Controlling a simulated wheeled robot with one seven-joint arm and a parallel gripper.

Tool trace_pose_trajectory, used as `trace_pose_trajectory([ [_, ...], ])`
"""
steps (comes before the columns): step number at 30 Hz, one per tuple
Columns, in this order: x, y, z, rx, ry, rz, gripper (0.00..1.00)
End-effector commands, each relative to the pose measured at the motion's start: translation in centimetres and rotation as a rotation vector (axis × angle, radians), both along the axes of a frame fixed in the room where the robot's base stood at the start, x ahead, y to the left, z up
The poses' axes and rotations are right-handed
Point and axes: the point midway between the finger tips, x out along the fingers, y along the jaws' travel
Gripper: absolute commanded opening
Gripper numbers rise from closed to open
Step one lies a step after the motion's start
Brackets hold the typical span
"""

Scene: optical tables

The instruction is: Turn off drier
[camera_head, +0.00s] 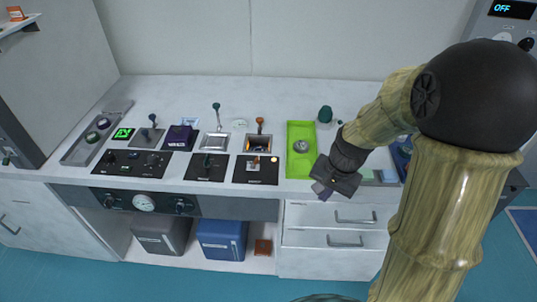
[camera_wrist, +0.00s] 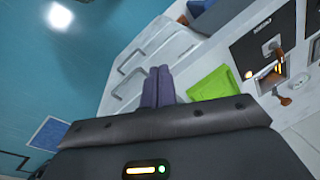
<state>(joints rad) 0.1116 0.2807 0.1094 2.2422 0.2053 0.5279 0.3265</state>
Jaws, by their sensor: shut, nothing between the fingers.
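None of the devices in view carries a label I can read as drier, so I cannot tell which one it is. A black panel (camera_head: 241,176) with a lever and a small lit lamp sits at the counter's front edge. Behind it is a square recess with an orange-knobbed lever (camera_head: 260,124). Both also show at the right of the wrist view, where the panel (camera_wrist: 246,50) has its lamp lit. A device (camera_head: 516,22) at the top right has a display reading OFF. My gripper (camera_head: 322,192) is shut and empty, right of the panel, near the counter's front edge; its fingers (camera_wrist: 158,86) touch nothing visible.
A green tray (camera_head: 295,172) with a round metal item lies between the panel and my gripper. White drawers (camera_head: 340,216) with handles are below. More black panels (camera_head: 206,174) and levers line the counter to the left. My arm hides part of the counter's right side.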

Motion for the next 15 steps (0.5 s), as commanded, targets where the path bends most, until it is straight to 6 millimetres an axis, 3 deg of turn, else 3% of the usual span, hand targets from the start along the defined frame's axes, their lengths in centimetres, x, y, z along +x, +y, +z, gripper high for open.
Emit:
trace_pose_trajectory([
  [3,4.1,1.2,-0.1,0.117,0.09,-0.215,0.0],
  [15,15.7,4.6,-1.0,0.549,0.461,-0.858,0.0],
])
